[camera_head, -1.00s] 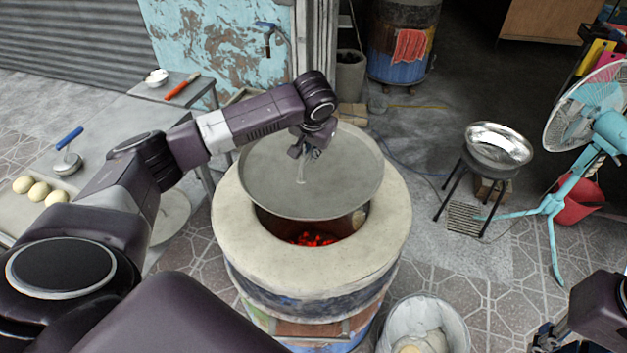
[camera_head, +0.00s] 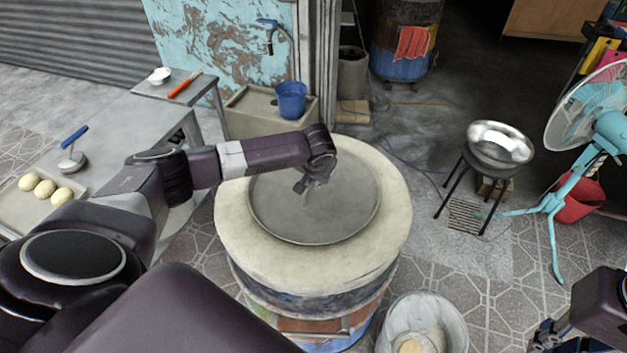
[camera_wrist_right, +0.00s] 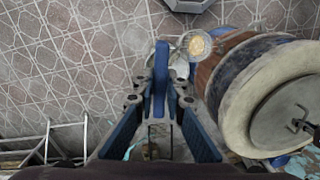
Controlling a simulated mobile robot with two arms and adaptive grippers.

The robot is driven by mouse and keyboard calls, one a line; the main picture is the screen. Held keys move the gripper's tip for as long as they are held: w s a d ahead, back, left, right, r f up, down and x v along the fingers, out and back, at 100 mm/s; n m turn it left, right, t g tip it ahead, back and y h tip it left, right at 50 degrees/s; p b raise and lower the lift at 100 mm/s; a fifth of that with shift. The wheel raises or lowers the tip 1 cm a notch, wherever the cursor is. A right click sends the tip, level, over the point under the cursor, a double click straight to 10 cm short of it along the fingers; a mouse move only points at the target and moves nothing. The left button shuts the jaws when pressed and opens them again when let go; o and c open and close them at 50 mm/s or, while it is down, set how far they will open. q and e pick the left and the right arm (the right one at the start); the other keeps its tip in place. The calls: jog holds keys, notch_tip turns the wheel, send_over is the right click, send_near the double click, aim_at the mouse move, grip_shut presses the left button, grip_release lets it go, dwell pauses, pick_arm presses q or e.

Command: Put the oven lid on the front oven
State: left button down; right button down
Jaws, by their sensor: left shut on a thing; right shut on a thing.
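The oven lid (camera_head: 335,222) is a round grey metal disc with a thin handle in its middle. It lies nearly level over the mouth of the front oven (camera_head: 245,235), a cream-topped barrel, and hides the coals. My left gripper (camera_head: 309,188) is shut on the lid's handle, and the finger hides part of the grip. The lid (camera_wrist_right: 285,112) and oven (camera_wrist_right: 238,118) also show at the right of the right wrist view. My right gripper (camera_wrist_right: 160,80) is shut on a slim blue thing, away from the oven; what this is I cannot tell.
A pale bucket (camera_head: 460,318) stands close at the oven's front right. A work table (camera_head: 115,125) with dough balls (camera_head: 45,188) is at left. A blue bucket (camera_head: 291,99) stands behind. A wok stand (camera_head: 462,170) and fan (camera_head: 553,205) are at right.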

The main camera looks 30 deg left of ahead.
pick_arm(q)
jog(key=c, duration=2.1)
grip_release()
jog(key=b+v, duration=0.1)
jog(key=v, duration=1.1)
jog(key=shift+d, duration=0.1)
